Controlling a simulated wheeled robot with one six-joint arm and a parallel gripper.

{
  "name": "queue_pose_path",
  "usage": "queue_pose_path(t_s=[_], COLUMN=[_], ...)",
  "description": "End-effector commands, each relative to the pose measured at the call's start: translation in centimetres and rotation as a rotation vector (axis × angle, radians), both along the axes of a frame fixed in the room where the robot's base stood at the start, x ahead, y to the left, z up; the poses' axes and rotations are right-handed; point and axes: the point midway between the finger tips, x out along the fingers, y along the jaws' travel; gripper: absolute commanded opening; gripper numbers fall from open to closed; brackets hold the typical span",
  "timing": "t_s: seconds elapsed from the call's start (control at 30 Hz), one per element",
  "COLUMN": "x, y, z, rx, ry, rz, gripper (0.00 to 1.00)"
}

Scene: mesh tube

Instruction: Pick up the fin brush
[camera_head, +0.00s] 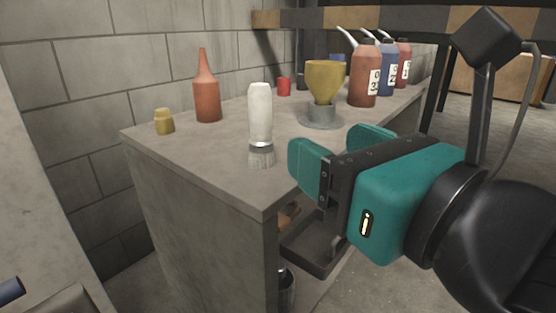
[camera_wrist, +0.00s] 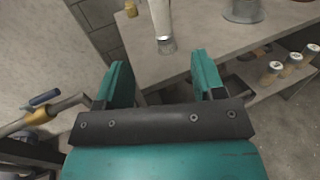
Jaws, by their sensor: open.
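The fin brush (camera_head: 260,118) has a white handle, a silver collar and pale bristles. It stands upright, bristles down, near the front edge of the grey worktop (camera_head: 215,153). The wrist view shows the brush (camera_wrist: 161,22) at the top, beyond the fingers, with its upper end cut off. My teal gripper (camera_head: 338,150) is open and empty, to the right of the brush in the head view. In the wrist view the gap between my fingers (camera_wrist: 160,72) lies below the brush, apart from it.
An orange nozzle bottle (camera_head: 207,92) and a small yellow jar (camera_head: 164,121) stand left of the brush. A yellow cup on a grey base (camera_head: 322,88) stands behind right. Several labelled bottles (camera_head: 364,75) are farther back. Cans (camera_wrist: 271,72) sit on a lower shelf. A block wall closes the left.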

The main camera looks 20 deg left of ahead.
Motion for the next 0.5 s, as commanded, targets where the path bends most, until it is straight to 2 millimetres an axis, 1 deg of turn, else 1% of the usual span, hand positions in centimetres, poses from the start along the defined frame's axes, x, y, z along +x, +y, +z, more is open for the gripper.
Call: queue_pose_path(t_s=[0.17,0.3,0.5], x=[1.2,2.2,3.1], y=[1.3,2.2,3.2], z=[0.8,0.7,0.7], rx=[-0.01,-0.009,-0.01], ry=[-0.005,-0.002,-0.002], rz=[-0.002,-0.008,-0.004], gripper=[0.63,0.63,0.63])
